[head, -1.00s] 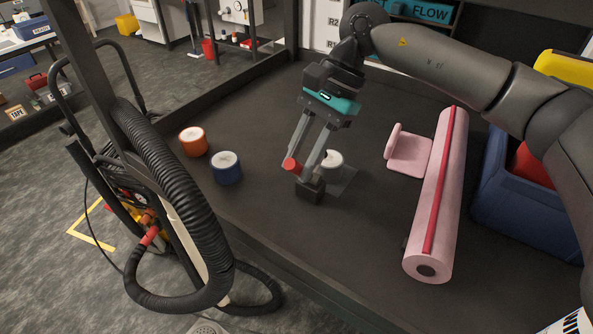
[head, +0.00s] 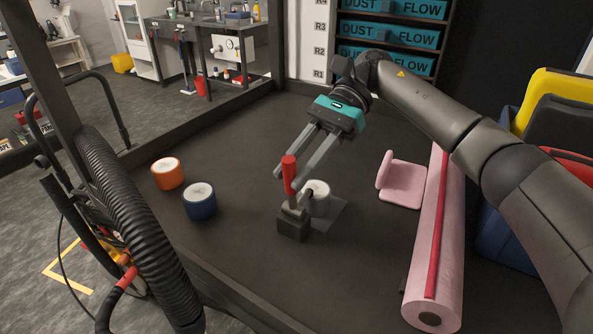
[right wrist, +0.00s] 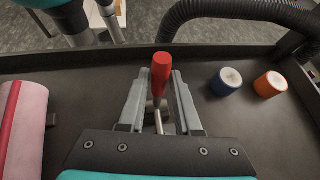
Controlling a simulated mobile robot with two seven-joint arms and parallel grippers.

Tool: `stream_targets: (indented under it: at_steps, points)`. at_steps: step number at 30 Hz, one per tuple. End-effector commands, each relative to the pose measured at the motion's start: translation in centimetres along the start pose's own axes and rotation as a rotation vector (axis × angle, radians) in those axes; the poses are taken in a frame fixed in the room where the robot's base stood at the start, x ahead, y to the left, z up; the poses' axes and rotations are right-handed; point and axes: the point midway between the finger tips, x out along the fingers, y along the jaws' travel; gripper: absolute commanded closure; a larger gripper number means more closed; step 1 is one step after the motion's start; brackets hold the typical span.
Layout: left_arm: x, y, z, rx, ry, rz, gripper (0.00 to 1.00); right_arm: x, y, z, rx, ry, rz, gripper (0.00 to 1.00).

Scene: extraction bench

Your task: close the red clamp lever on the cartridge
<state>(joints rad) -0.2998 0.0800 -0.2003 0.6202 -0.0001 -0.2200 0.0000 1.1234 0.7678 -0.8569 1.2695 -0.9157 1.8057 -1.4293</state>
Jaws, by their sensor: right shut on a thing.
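The red clamp lever (head: 289,175) stands nearly upright on a dark clamp block (head: 292,226) on the bench. A pale, white-topped cylinder (head: 319,190), which looks like the cartridge, stands right beside the block on a grey plate. My right gripper (head: 287,181) comes down from the upper right and is shut on the lever's red handle. In the right wrist view the red handle (right wrist: 161,75) rises between the two fingers, with a metal stem below it. My left gripper is not in view.
An orange roll (head: 167,173) and a blue roll (head: 200,201) stand left of the clamp. A pink bracket (head: 402,182) and a long pink tube (head: 436,240) lie to the right. A ribbed black hose (head: 130,220) runs past the bench's left edge.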

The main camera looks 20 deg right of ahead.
Motion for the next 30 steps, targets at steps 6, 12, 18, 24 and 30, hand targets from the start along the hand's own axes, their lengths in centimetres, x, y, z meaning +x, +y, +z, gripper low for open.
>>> stream_targets:
  at_steps: [6,12,18,24,30]
  points:
    - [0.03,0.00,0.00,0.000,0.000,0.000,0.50,-0.12,-0.04,0.09,0.003,-0.009,-0.003,1.00]
    - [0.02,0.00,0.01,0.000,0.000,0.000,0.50,-0.13,-0.04,0.09,0.003,-0.009,-0.004,0.65]
    - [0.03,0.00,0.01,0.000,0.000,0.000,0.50,-0.08,-0.02,0.05,0.003,-0.007,-0.002,0.42]
    - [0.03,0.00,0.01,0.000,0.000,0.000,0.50,-0.04,-0.01,0.02,0.003,-0.006,-0.001,0.38]
    - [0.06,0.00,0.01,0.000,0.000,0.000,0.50,-0.51,-0.07,0.03,0.003,-0.005,-0.003,0.38]
